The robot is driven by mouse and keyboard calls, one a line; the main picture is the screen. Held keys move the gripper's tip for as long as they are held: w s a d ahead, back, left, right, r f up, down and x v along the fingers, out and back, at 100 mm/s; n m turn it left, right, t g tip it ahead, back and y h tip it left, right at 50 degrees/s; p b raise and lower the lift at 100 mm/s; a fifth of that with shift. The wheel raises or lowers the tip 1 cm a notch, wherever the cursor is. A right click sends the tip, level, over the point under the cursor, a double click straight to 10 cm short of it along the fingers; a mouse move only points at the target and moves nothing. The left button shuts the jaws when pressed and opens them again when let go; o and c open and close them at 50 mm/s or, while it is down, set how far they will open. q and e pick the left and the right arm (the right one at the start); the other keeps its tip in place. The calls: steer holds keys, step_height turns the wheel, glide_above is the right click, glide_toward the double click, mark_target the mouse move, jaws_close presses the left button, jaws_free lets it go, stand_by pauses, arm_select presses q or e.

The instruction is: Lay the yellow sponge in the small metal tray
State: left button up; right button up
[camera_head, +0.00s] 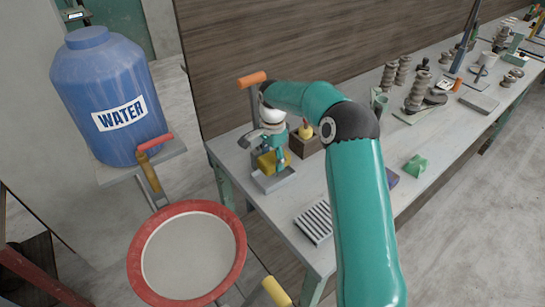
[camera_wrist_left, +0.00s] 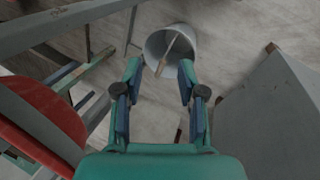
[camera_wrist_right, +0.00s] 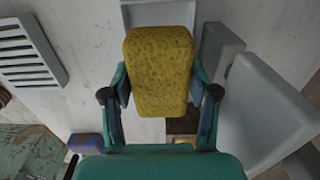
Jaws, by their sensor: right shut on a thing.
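The yellow sponge (camera_head: 266,162) is upright between the fingers of my right gripper (camera_head: 279,157), at the left part of the table. In the right wrist view, the sponge (camera_wrist_right: 160,70) fills the gap between the fingertips, and my right gripper is shut on it. The small metal tray (camera_head: 272,182) is just below the sponge in the head view. Part of the tray (camera_wrist_right: 158,13) shows behind the sponge's top end in the right wrist view. I cannot tell whether the sponge touches it. My left gripper (camera_wrist_left: 160,72) is open and empty.
A slatted grey rack (camera_head: 315,222) lies near the table's front edge. A green block (camera_head: 415,166) is further right. A blue water barrel (camera_head: 108,95) and a red-rimmed basin (camera_head: 188,256) stand left of the table. Below my left gripper is a grey bucket (camera_wrist_left: 158,45).

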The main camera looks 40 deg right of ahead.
mark_target(273, 178)
steer(key=shift+f+b, duration=1.45)
steer(key=shift+f, duration=0.9)
steer(key=shift+s+f, duration=0.1)
steer(key=shift+f, duration=0.05)
steer(key=shift+s+a+f, duration=0.1)
steer(key=shift+f, duration=0.05)
steer(key=o, duration=0.8)
steer(key=shift+o, duration=1.4)
steer(key=shift+f, duration=0.1)
